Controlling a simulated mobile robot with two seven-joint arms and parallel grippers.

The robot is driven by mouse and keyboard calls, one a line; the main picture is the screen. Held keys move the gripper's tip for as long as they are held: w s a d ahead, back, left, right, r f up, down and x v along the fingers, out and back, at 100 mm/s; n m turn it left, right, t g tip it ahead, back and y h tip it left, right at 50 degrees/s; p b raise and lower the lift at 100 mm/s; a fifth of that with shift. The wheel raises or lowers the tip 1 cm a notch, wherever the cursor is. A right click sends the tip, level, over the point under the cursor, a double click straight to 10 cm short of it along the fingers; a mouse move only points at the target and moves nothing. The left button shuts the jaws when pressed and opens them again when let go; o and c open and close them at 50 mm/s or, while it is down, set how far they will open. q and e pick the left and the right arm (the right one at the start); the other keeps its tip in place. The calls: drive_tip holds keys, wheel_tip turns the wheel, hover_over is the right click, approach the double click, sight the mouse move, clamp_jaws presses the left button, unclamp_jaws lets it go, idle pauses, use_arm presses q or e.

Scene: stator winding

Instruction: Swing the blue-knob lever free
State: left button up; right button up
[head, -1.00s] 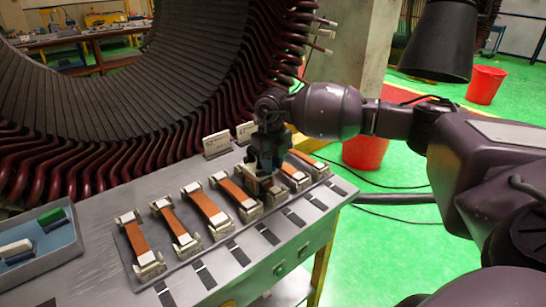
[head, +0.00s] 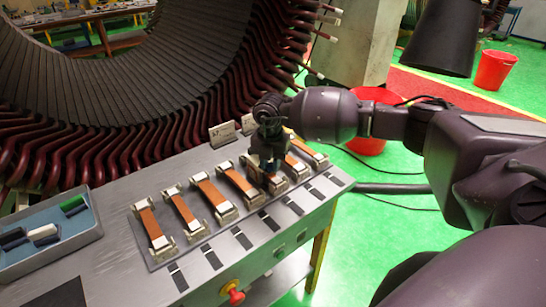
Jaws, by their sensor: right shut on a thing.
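A row of several orange-brown bars with pale end blocks (head: 215,196) lies on a grey plate on the bench. My right gripper (head: 268,172) points down into the right part of this row. It is shut on a small part at one of the bars, and its dark fingers hide that part and much of the bar. I cannot make out a blue knob or a lever; the gripper may cover them. My left gripper is not in view.
A large stator with dark red coil ends (head: 110,140) stands close behind the bench (head: 120,280). A blue-grey tray (head: 50,262) with small blocks is at left. Two small labelled plates (head: 222,134) stand behind the row. A red button (head: 233,293) is on the bench front.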

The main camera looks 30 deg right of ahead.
drive_tip(key=shift+a+m+p, duration=0.35)
drive_tip(key=shift+a+m, duration=0.05)
drive_tip(key=shift+m, duration=0.8)
drive_tip(key=o, duration=0.9)
drive_tip(key=shift+o, duration=0.2)
wheel_tip(320, 180, up, 11)
drive_tip(key=shift+b, duration=0.45)
drive_tip(key=shift+f, duration=0.15)
